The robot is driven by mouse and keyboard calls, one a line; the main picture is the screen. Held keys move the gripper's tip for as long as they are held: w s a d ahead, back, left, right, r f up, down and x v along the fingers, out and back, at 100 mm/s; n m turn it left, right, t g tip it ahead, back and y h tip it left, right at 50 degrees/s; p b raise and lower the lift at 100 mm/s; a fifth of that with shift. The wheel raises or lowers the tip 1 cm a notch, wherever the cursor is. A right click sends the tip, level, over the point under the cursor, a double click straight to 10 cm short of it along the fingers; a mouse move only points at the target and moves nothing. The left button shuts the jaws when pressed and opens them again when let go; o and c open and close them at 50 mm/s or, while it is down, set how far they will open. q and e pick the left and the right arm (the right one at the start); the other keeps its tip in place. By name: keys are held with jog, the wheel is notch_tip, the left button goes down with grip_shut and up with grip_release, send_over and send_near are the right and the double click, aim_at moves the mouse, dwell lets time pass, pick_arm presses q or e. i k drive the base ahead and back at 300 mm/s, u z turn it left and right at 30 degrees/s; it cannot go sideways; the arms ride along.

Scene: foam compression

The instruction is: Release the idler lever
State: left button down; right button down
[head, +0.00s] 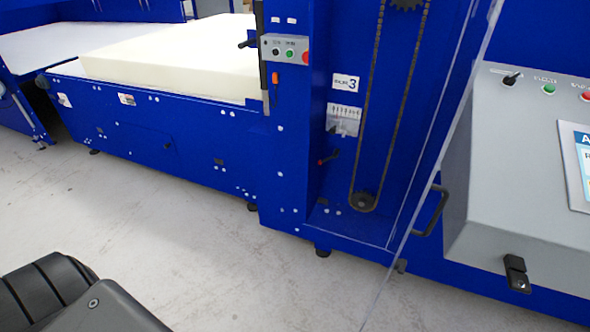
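The chain (368,90) runs in a long loop between a toothed sprocket (407,3) at the top edge and a lower sprocket (362,201). Neither gripper shows; only a black part of my own body is at the lower left.
A clear panel (440,150) with a black handle (431,211) stands right of the chain. A grey control console (520,170) is at the right. A cream foam block (165,55) lies on the blue bed at left. The pale floor (190,225) in front is clear.

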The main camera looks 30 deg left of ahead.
aim_at(337, 150)
jog(key=u, duration=2)
jog(key=i, duration=1.75)
jog(key=z, duration=1.85)
